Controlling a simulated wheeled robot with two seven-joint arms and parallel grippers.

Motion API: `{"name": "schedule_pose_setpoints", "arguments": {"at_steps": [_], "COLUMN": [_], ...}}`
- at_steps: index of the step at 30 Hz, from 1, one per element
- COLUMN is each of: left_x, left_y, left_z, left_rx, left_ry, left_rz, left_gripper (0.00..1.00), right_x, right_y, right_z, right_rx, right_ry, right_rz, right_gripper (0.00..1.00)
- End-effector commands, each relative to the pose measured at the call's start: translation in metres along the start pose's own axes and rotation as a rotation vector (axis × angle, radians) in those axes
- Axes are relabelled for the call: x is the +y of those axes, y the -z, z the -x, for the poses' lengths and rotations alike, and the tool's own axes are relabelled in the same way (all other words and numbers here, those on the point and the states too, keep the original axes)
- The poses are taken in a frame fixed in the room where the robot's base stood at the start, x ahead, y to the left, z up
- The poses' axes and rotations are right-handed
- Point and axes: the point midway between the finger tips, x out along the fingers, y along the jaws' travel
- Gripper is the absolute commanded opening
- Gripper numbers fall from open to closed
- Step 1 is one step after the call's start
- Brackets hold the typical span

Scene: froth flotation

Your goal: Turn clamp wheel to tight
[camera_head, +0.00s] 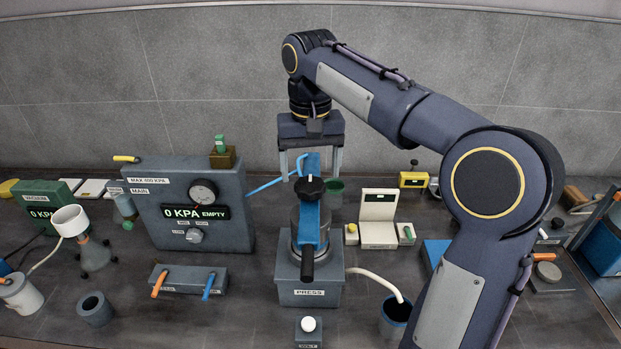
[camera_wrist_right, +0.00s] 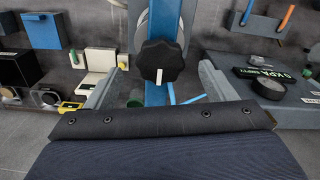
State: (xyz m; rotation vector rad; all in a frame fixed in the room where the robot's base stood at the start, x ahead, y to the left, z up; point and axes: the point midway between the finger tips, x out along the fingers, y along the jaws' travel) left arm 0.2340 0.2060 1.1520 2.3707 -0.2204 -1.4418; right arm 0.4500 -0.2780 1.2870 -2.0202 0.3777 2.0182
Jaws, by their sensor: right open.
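The black clamp wheel (camera_head: 310,187) with a white mark sits on top of the blue clamp frame (camera_head: 309,222) of the press (camera_head: 309,291). It also shows in the right wrist view (camera_wrist_right: 160,62), with its white mark facing the camera. My right gripper (camera_head: 311,168) points down, open and empty, just above or behind the wheel. In the wrist view its two fingers stand apart to either side of the wheel; contact cannot be told. My left gripper is not in view.
A grey pressure panel (camera_head: 160,225) reading 0 KPA EMPTY stands left of the press. A block with orange and blue levers (camera_head: 188,279) lies in front of it. A white hose (camera_head: 375,278) runs right from the press to a dark cup (camera_head: 396,318).

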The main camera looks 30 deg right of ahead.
Motion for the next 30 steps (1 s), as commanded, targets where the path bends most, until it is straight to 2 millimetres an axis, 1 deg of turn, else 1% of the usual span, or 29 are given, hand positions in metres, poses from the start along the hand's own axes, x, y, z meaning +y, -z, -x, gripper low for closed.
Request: {"name": "schedule_pose_setpoints", "arguments": {"at_steps": [1,3,6,9,13,30], "left_x": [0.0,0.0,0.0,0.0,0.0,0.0], "left_y": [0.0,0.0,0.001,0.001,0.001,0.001], "left_z": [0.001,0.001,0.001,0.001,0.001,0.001], "left_rx": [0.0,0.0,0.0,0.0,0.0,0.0], "left_ry": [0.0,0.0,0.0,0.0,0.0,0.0], "left_rz": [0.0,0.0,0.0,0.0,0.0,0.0], "left_gripper": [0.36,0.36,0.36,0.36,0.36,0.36], "right_x": [-0.001,-0.001,-0.001,-0.001,0.0,0.0], "right_y": [0.001,0.0,0.001,0.0,0.0,0.0], "right_z": [0.01,0.022,0.035,0.042,0.045,0.045], "right_rx": [0.003,0.003,0.002,0.001,0.0,0.0], "right_ry": [0.001,0.002,0.001,0.001,0.0,0.0], "right_rz": [0.001,0.001,0.0,0.001,0.001,0.0], "right_gripper": [0.77,0.77,0.77,0.77,0.77,0.77]}}
